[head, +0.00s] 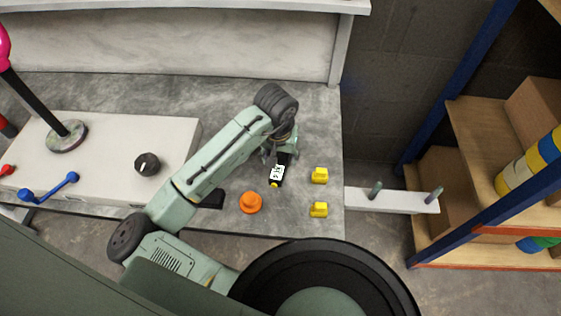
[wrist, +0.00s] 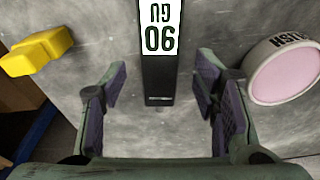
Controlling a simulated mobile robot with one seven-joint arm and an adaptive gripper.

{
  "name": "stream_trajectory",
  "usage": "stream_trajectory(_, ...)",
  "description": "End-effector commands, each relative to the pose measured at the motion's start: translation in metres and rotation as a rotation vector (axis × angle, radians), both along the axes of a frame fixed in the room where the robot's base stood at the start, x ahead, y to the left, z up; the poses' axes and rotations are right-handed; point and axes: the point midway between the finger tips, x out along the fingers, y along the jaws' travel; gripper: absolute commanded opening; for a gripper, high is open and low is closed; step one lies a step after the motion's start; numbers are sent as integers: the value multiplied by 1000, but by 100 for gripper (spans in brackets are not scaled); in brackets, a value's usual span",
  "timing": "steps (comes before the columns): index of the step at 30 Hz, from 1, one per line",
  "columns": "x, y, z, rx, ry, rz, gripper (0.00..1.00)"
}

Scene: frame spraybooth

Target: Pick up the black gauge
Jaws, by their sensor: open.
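The black gauge (wrist: 159,89) with a white label reading "90 GU" lies on the grey bench top. In the wrist view its black end reaches down between my two fingers, with clear gaps on both sides. My gripper (wrist: 161,84) is open and empty, its pads not touching the gauge. My wrist partly hides the fingers there.
Two yellow blocks (head: 319,175) (head: 318,209) stand right of the gauge, near the bench's right edge. An orange piece (head: 251,203) sits at front left. A white round container with a pink face (wrist: 284,72) is close to the right finger in the wrist view.

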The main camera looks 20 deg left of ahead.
Motion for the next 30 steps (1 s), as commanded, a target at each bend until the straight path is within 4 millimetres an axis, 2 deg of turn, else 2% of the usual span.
stream_trajectory(3,2,0,-15,1,2,1,55)
stream_trajectory(6,3,0,-22,0,0,0,55)
stream_trajectory(13,4,0,-23,0,-1,-1,55)
stream_trajectory(30,4,0,-23,0,-1,-1,17)
